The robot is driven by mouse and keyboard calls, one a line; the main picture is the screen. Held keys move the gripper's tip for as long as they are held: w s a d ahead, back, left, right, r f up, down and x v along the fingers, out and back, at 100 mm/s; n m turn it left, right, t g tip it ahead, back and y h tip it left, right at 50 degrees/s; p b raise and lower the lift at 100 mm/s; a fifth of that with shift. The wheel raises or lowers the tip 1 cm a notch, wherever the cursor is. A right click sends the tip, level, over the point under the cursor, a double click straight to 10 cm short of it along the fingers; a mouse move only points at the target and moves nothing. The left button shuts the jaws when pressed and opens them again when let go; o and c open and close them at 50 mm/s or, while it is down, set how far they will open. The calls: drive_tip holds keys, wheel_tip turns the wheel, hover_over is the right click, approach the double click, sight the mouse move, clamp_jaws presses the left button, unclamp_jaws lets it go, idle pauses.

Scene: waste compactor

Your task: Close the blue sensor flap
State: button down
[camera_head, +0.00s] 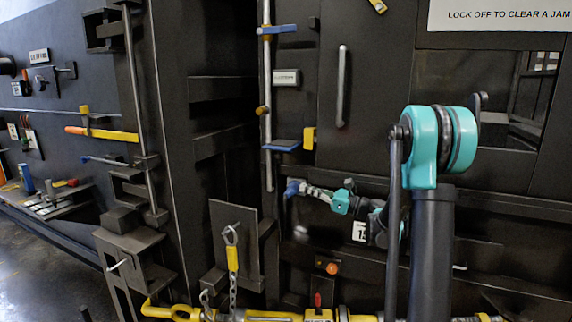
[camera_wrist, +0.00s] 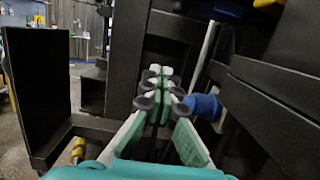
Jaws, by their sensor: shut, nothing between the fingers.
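A small rounded blue piece (camera_head: 292,187), which may be the sensor flap, sits at the tip of my gripper (camera_head: 304,189) in the head view. In the wrist view a blue piece (camera_wrist: 205,106) is just right of the fingers of my gripper (camera_wrist: 165,72), close to them. I cannot tell whether they touch. My gripper is shut and empty, its pale pads together. A flat blue plate (camera_head: 282,146) juts from the upright rod above my gripper, and another blue bar (camera_head: 278,29) is higher. Which blue part is the flap is unclear.
A vertical metal rod (camera_head: 268,100) stands just left of my gripper. A dark upright plate (camera_head: 233,240) with a chain and yellow hook is at lower left; a dark panel (camera_wrist: 38,90) fills the wrist view's left. A dark beam (camera_wrist: 275,95) is close on the right.

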sight(283, 148)
drive_tip(key=w+a+r, duration=0.5)
drive_tip(key=a+r, duration=0.2)
drive_tip(key=a, duration=0.1)
drive_tip(key=shift+a+m+y, duration=0.25)
drive_tip(key=shift+m+y, duration=0.05)
drive_tip(key=shift+m, duration=0.1)
drive_tip(key=shift+s+r, duration=0.1)
drive_tip(key=shift+r, duration=0.05)
idle(0.3)
